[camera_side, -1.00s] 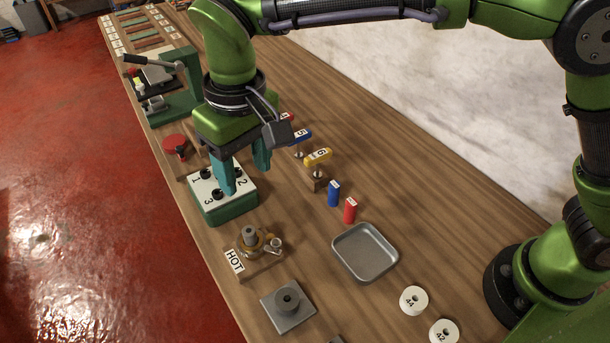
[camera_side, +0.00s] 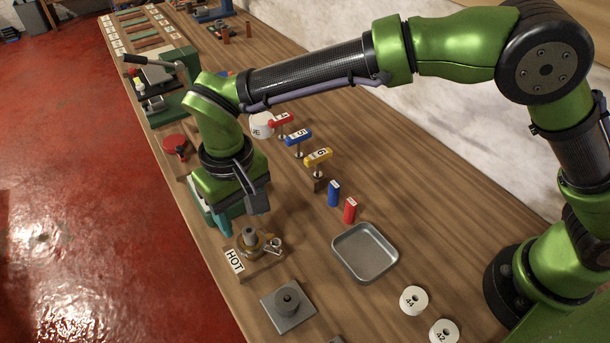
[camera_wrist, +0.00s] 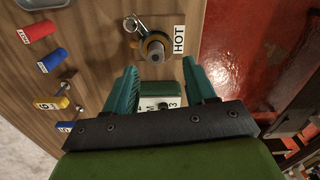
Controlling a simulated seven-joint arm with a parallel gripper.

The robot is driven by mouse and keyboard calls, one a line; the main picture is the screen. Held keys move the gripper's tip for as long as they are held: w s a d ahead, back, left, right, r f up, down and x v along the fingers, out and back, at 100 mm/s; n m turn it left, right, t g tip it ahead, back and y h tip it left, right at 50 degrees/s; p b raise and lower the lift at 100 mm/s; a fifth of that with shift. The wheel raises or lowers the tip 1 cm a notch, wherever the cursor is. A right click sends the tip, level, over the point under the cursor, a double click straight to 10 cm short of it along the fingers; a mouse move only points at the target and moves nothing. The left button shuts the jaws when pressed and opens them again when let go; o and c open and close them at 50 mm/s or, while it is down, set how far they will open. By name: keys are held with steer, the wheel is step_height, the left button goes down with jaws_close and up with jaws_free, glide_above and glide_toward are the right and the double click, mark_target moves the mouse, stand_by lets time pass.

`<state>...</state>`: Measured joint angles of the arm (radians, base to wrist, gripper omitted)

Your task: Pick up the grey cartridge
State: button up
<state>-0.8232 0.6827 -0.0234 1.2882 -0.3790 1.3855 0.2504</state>
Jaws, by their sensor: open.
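A grey cylinder, apparently the grey cartridge (camera_side: 249,235), stands upright in a brass fitting (camera_side: 262,248) beside the HOT label. In the wrist view the grey cartridge (camera_wrist: 154,48) shows at the top, beyond my fingertips. My gripper (camera_wrist: 160,68) is open, with nothing between its teal fingers. It lies over the green block with a numbered white top (camera_wrist: 160,100), short of the brass fitting. In the side view my wrist hides most of the block and the fingertips.
Numbered T-handles (camera_side: 318,157) stand behind.

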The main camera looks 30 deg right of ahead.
mark_target(249, 230)
steer(key=shift+d+f, duration=0.15)
steer(key=shift+f, duration=1.2)
steer(key=shift+d+f, duration=0.15)
steer(key=shift+f, duration=1.2)
jaws_close()
